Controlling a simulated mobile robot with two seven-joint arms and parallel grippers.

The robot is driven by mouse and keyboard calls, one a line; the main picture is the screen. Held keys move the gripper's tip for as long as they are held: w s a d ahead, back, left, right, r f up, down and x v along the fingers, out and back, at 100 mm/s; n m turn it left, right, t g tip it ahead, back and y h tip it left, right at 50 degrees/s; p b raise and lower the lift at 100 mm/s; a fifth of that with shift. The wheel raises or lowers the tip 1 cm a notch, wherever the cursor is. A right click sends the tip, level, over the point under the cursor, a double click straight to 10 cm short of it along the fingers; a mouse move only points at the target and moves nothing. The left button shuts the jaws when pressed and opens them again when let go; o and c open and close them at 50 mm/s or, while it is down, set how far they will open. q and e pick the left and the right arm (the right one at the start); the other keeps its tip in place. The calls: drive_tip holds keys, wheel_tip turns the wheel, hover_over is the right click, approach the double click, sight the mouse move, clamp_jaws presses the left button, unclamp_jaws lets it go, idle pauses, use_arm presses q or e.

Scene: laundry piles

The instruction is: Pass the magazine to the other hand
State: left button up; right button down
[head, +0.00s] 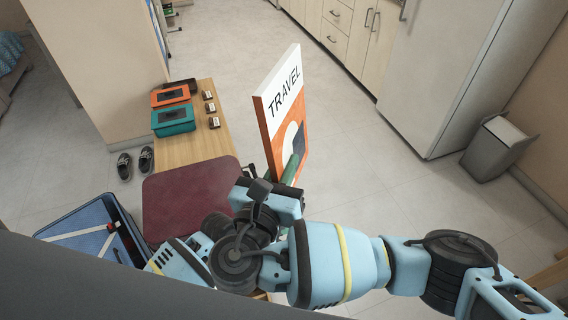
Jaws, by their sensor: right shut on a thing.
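The magazine (279,113) is held upright in the middle of the head view. It has an orange cover with a white band that reads "TRAVEL". My right gripper (284,182) is shut on its lower part; my wrist hides some of the grip. The magazine is up in the air, clear of the bench. My left gripper is not in view.
A wooden bench (200,146) holds an orange box (170,95), a teal box (172,120), small dark labelled items and a dark red mat (190,192). Shoes (135,162) lie beside the bench. A grey bin (492,152) stands right.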

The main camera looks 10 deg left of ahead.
drive_tip(key=shift+r, duration=0.1)
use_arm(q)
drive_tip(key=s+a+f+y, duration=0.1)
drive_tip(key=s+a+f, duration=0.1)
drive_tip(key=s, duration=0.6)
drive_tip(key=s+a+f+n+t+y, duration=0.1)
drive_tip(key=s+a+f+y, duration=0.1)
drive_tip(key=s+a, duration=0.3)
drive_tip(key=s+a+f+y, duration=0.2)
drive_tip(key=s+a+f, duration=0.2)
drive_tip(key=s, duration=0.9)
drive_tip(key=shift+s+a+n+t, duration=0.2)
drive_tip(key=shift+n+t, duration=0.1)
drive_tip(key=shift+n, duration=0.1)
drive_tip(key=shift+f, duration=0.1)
